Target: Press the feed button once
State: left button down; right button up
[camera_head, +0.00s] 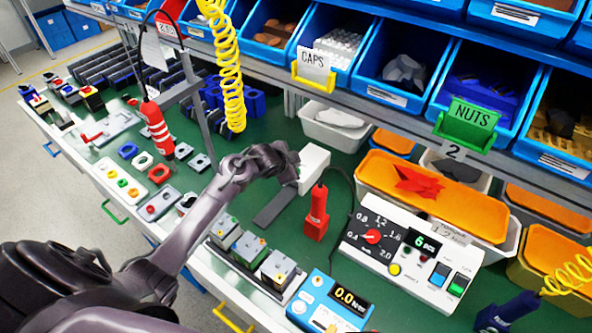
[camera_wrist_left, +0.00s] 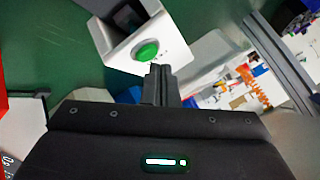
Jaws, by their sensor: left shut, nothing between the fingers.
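A white box (camera_head: 314,160) stands on the green bench in the head view, at the end of my left arm. In the left wrist view the white box (camera_wrist_left: 120,58) shows a round green button (camera_wrist_left: 146,51) on its face; no readable label shows there. My left gripper (camera_wrist_left: 160,68) is shut and empty, its fingertips just below the button in that picture. I cannot tell whether they touch it. In the head view the left gripper (camera_head: 291,167) is beside the box, and the button is hidden. My right gripper is not in view.
A red tool (camera_head: 317,212) stands right of the box. A white control unit (camera_head: 410,250) with a red dial and a blue torque display box (camera_head: 335,303) are nearer. A yellow coiled hose (camera_head: 228,70) hangs behind my arm. Blue bins (camera_head: 400,75) line the shelf above.

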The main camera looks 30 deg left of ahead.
pick_arm(q)
jog(key=shift+f, duration=0.6)
dwell(0.7)
dwell(0.4)
jog(key=shift+r+p, duration=0.7)
jog(key=shift+r, duration=0.15)
notch_tip(320, 180, up, 5)
jog(key=p, duration=0.5)
jog(key=shift+r, duration=0.1)
dwell(0.5)
